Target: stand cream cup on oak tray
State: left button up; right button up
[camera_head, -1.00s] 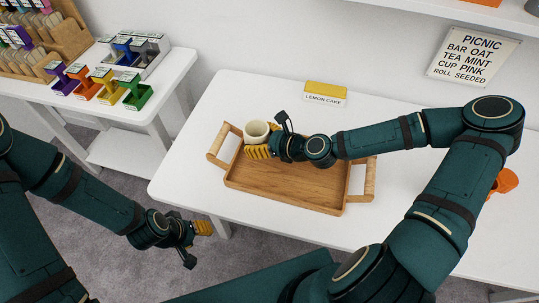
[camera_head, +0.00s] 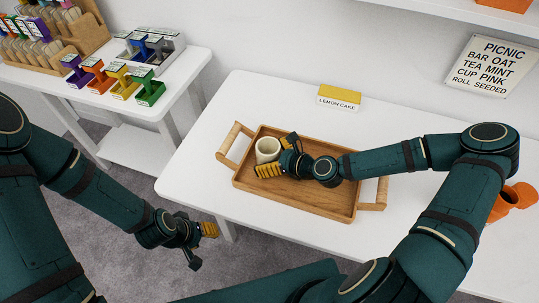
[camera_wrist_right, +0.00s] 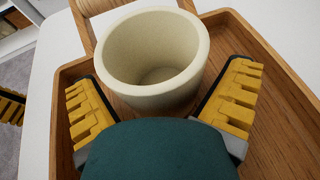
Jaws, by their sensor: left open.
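The cream cup (camera_head: 267,150) stands upright and empty inside the oak tray (camera_head: 300,195), near its left end. The cup also shows in the right wrist view (camera_wrist_right: 155,60), with its base appearing to rest on the tray floor. My right gripper (camera_head: 279,157) is at the cup's near right side, low over the tray. Its yellow fingers (camera_wrist_right: 163,100) are spread apart with the cup ahead of and between them, and gaps show beside the cup's lower part. My left gripper (camera_head: 200,243) is open and empty, off the table's front left edge.
A lemon cake label (camera_head: 339,98) stands behind the tray. An orange object (camera_head: 512,202) lies at the table's right, partly behind my right arm. A side table at left holds coloured stands (camera_head: 115,78) and a wooden rack (camera_head: 55,40). A picnic sign (camera_head: 483,65) hangs on the wall.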

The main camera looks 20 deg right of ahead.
jog(key=shift+r, duration=0.1)
jog(key=p+v, duration=0.2)
jog(key=v, duration=1)
dwell(0.6)
